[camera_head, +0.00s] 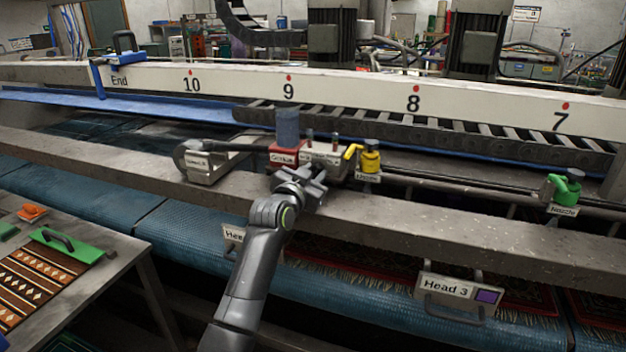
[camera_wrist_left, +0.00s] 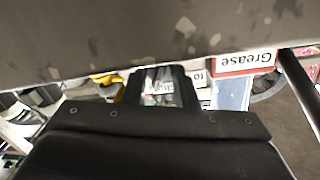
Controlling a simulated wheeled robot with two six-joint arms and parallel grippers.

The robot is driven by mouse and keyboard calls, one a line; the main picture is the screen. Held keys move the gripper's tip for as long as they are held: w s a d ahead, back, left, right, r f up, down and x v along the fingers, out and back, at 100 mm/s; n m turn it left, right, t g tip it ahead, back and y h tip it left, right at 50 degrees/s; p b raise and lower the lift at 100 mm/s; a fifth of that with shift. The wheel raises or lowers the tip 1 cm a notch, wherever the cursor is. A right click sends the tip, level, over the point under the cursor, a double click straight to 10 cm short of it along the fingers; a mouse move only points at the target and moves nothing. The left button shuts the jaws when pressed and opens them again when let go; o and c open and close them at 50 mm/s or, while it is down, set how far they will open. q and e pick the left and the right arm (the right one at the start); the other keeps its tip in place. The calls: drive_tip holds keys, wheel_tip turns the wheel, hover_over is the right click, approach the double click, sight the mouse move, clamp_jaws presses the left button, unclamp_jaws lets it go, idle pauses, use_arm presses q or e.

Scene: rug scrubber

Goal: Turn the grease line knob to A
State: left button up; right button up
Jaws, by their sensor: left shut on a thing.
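The red grease unit (camera_head: 284,157) with a dark cylinder on top sits on the long grey beam in the head view. A grey block (camera_head: 322,157) with a label and two short posts stands beside it on the right. My left gripper (camera_head: 313,184) is at the front of these, shut on the grease line knob, which its fingers hide. In the left wrist view, my left gripper (camera_wrist_left: 160,88) reaches toward a white labelled face, and the Grease label (camera_wrist_left: 245,62) appears upside down. The knob's pointer and its setting cannot be read. My right gripper is not in view.
A yellow nozzle valve (camera_head: 369,158) stands close right of the block, and a green one (camera_head: 565,188) farther right. A grey bracket (camera_head: 208,163) is on the left. The grey beam (camera_head: 450,228) runs below the gripper. The Head 3 plate (camera_head: 455,290) hangs lower.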

use_arm(q)
drive_tip(key=shift+m, duration=0.6)
drive_tip(key=o, duration=1)
drive_tip(key=b+v, duration=0.3)
drive_tip(key=v, duration=1.4)
drive_tip(key=shift+s+b, duration=0.25)
drive_tip(key=shift+b, duration=0.15)
